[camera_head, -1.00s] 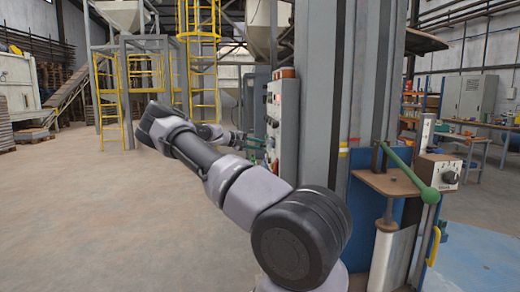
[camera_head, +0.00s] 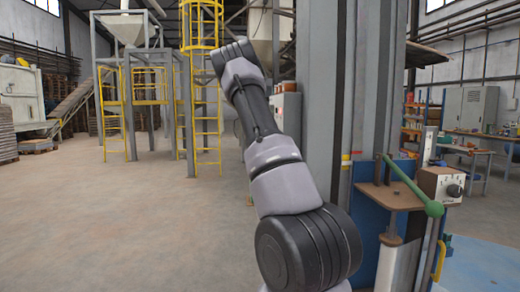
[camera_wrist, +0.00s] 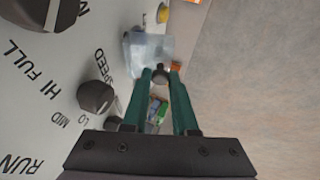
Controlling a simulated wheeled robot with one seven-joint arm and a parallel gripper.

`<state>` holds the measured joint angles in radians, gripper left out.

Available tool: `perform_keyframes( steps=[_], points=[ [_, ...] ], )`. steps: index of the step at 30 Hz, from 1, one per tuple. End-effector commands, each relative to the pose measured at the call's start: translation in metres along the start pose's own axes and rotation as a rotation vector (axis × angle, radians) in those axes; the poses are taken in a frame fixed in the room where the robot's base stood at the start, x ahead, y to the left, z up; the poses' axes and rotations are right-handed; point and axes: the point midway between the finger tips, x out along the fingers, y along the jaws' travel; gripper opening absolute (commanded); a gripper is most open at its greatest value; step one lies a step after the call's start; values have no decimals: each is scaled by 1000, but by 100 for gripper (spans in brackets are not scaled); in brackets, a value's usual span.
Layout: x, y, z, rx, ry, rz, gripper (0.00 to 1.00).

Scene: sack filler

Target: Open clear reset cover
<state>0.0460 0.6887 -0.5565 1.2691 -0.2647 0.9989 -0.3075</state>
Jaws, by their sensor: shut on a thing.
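The clear reset cover (camera_wrist: 148,47) is a see-through box on the pale control panel in the wrist view, just beyond my fingertips. My gripper (camera_wrist: 160,76) has two green fingers that converge at the cover's near edge. They are shut on a small dark part there, which seems to belong to the cover. How far the cover is tilted I cannot tell. In the head view my arm hides the gripper and most of the control box (camera_head: 287,104); the cover does not show there.
On the panel, a black knob (camera_wrist: 95,97) sits close to the left finger, and a larger black knob (camera_wrist: 58,12) is at the upper left. In the head view, a grey column (camera_head: 345,90) and a green lever (camera_head: 412,185) stand right of my arm. Open floor (camera_head: 120,220) lies left.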

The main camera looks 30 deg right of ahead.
Motion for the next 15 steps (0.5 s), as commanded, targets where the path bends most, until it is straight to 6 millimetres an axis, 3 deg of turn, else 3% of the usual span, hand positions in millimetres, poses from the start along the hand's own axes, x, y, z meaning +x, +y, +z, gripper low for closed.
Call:
perform_keyframes(
  steps=[15],
  points=[
    [-7,12,-3,76,0,-182,0]
  ],
)
